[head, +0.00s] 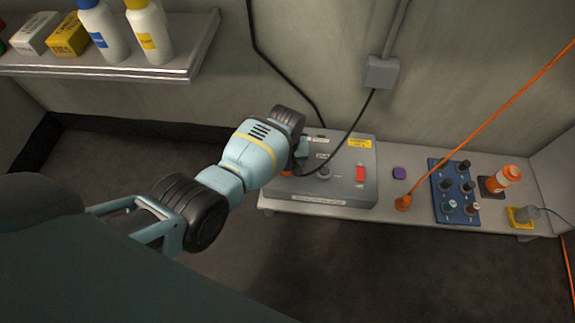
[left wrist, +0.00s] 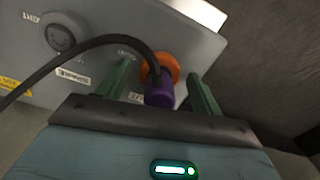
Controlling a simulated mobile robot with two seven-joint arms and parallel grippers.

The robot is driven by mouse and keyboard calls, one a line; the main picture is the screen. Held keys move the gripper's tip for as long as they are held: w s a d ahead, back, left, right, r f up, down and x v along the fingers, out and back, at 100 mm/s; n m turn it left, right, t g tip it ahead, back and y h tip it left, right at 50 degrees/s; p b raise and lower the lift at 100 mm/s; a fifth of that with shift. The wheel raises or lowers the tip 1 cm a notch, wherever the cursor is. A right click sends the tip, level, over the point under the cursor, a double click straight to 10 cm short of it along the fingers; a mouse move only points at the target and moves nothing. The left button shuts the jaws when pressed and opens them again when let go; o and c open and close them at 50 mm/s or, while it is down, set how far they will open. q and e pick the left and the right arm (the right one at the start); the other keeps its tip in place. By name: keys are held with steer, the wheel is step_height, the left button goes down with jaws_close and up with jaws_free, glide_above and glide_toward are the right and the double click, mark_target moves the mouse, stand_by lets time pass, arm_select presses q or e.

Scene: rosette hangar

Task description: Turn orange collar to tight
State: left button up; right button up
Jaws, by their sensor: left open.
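The orange collar (left wrist: 165,66) sits on the face of the grey box (head: 350,188), around the base of a purple plug (left wrist: 159,92). A black cable bends from the plug off to the left in the left wrist view. My left gripper (left wrist: 160,76) is open, with one green finger on each side of the plug and collar. Gaps show between the fingers and the plug. In the head view my left gripper (head: 301,152) is at the box's left end and mostly hides the collar (head: 286,173). My right gripper is not in view.
The box has a round knob (head: 323,172) and a red switch (head: 361,173). To its right on the bench are a purple piece (head: 399,173), an orange cable's plug (head: 403,202), a blue knob panel (head: 440,205) and an orange-white item (head: 504,178). A shelf (head: 150,65) holds bottles.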

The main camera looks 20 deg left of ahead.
arm_select(q)
steer(key=shift+f, duration=0.1)
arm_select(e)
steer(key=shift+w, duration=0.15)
arm_select(q)
steer(key=shift+c, duration=0.7)
steer(key=c, duration=0.8)
steer(key=shift+c, duration=0.2)
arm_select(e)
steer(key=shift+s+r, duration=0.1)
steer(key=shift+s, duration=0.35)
